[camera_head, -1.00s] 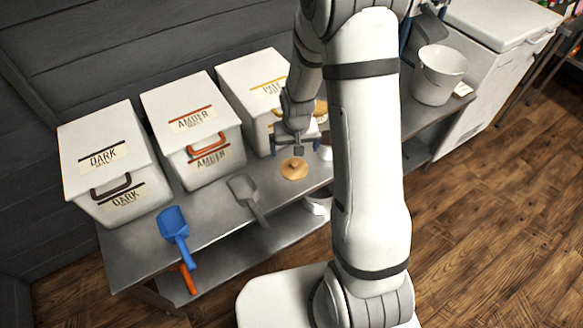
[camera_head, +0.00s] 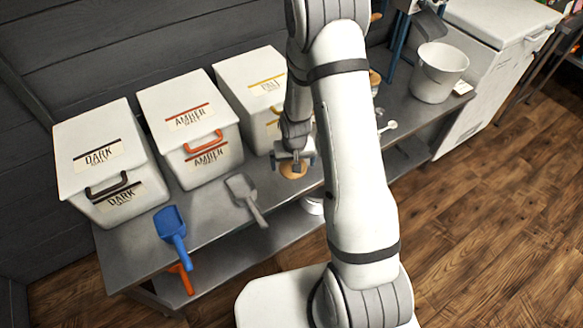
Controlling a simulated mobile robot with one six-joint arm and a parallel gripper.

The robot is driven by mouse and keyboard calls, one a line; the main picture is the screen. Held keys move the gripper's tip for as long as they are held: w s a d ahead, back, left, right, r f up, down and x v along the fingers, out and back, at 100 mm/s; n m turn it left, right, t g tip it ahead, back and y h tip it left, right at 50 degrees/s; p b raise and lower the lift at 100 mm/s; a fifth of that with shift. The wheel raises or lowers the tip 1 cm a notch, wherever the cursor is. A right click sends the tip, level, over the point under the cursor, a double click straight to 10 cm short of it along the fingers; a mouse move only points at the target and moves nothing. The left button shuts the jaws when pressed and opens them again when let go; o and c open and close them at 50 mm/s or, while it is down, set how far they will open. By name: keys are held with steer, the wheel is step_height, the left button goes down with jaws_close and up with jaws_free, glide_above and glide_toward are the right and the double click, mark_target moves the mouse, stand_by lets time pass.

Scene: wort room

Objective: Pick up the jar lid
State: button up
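The jar lid (camera_head: 292,172) is a small, round, tan wooden disc with a knob seen in the earlier frame. It lies flat on the grey metal table, right of the grey scoop. My gripper (camera_head: 293,163) points down right over the lid, its fingers spread apart to the left and right. The gripper hides the lid's knob and far side. I cannot tell whether the fingers touch the lid.
Bins labelled DARK (camera_head: 102,160), AMBER (camera_head: 188,125) and a third, yellow-marked bin (camera_head: 255,90) stand behind. A blue scoop (camera_head: 171,226) and grey scoop (camera_head: 245,198) lie left. A white spoon (camera_head: 388,127) and white bucket (camera_head: 438,73) are right of my arm.

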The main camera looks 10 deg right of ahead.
steer(key=c, duration=0.9)
steer(key=shift+r, duration=0.15)
